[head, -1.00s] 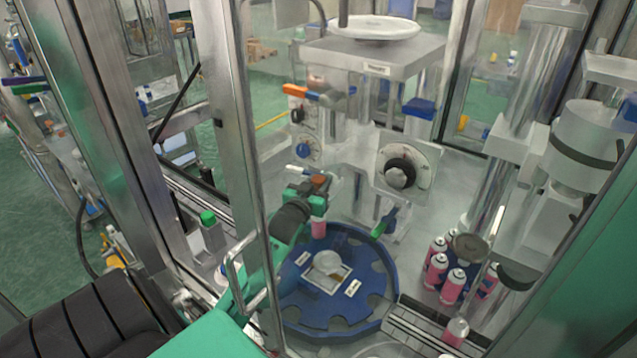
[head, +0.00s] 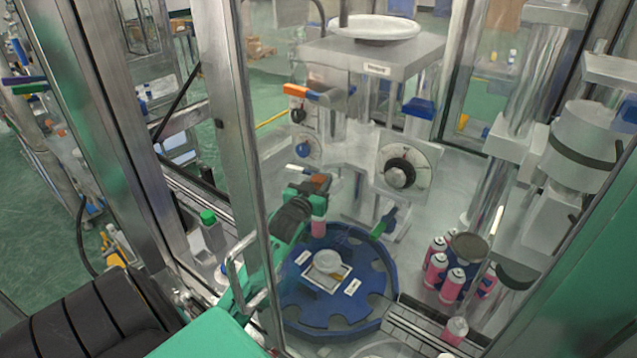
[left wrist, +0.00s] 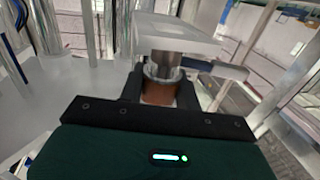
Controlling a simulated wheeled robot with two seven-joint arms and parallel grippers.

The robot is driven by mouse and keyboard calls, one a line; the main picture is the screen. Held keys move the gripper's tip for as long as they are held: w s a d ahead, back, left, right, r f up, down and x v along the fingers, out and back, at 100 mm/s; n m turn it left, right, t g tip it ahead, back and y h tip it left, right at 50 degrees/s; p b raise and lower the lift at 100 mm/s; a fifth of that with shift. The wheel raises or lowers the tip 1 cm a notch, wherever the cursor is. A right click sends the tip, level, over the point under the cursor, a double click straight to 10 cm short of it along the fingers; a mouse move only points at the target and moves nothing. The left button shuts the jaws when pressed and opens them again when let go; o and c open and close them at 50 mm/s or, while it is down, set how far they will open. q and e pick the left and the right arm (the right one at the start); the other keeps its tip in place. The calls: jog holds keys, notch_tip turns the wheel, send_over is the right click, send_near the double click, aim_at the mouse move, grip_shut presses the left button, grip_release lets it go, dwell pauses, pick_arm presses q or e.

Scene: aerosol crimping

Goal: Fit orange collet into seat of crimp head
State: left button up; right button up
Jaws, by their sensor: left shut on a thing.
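My left gripper (head: 314,189) is inside the machine, above the back left of the blue star wheel. It is shut on the orange collet (left wrist: 158,93), which shows brown-orange between the two black fingers in the left wrist view. The collet also shows as a small orange patch in the head view (head: 320,179). In the left wrist view, the crimp head (left wrist: 166,60), a metal cylinder under a pale block, stands directly above the collet. A silvery ring lies between them. I cannot tell how far the collet is inside the seat. My right gripper is not in view.
The blue star wheel (head: 325,318) lies below my gripper. Pink cans (head: 436,270) stand to its right. A dial gauge (head: 399,174) and an orange-handled valve (head: 306,91) are behind. The door frame (head: 243,150) stands close to my left arm.

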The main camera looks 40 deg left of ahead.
pick_arm(q)
jog(key=shift+f, duration=0.5)
jog(key=o, duration=1.1)
jog(key=shift+o, duration=0.2)
jog(key=shift+s, duration=0.1)
jog(key=shift+s+d+f+b, duration=0.25)
jog(key=shift+s+b, duration=0.1)
jog(key=shift+b, duration=0.25)
jog(key=b+v, duration=0.4)
jog(key=v, duration=0.7)
jog(key=shift+r, duration=0.4)
jog(key=shift+s+a, duration=0.1)
jog(key=shift+s+f, duration=0.1)
